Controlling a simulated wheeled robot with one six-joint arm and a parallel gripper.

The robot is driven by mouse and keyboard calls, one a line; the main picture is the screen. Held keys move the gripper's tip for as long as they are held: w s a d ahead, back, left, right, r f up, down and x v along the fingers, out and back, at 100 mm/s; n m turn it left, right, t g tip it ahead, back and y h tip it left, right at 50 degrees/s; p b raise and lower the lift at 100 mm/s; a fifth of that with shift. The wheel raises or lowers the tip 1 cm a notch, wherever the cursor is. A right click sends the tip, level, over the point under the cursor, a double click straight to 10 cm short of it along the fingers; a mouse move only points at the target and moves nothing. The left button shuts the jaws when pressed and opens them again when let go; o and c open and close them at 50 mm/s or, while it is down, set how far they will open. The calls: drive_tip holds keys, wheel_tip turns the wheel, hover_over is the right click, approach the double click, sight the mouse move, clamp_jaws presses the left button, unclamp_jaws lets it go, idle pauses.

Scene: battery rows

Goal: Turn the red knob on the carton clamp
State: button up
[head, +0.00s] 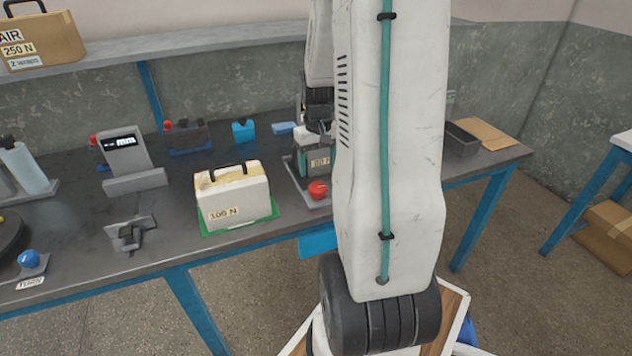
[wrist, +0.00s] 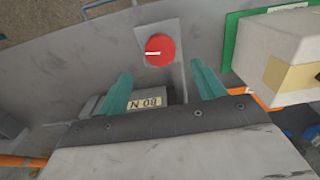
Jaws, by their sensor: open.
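The red knob (head: 318,190) sits on a grey plate at the front edge of the bench, just left of my arm in the head view. In the wrist view the round red knob (wrist: 159,50) has a white mark across its face. My gripper (wrist: 158,82) is open, its two teal fingers apart and pointing toward the knob. The knob lies beyond the fingertips and between their lines, and the fingers look clear of it. A block labelled 80 N (wrist: 145,102) shows between the fingers, partly hidden by my gripper. My arm hides part of the clamp area in the head view.
A grey display stand (head: 126,150), a blue knob (head: 29,259) and a dark tray (head: 461,138) are also on the bench. A shelf (head: 160,42) runs behind.

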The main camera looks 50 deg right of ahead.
sight(318, 186)
wheel_tip(318, 186, down, 7)
drive_tip(key=shift+r, duration=0.15)
drive_tip(key=c, duration=1)
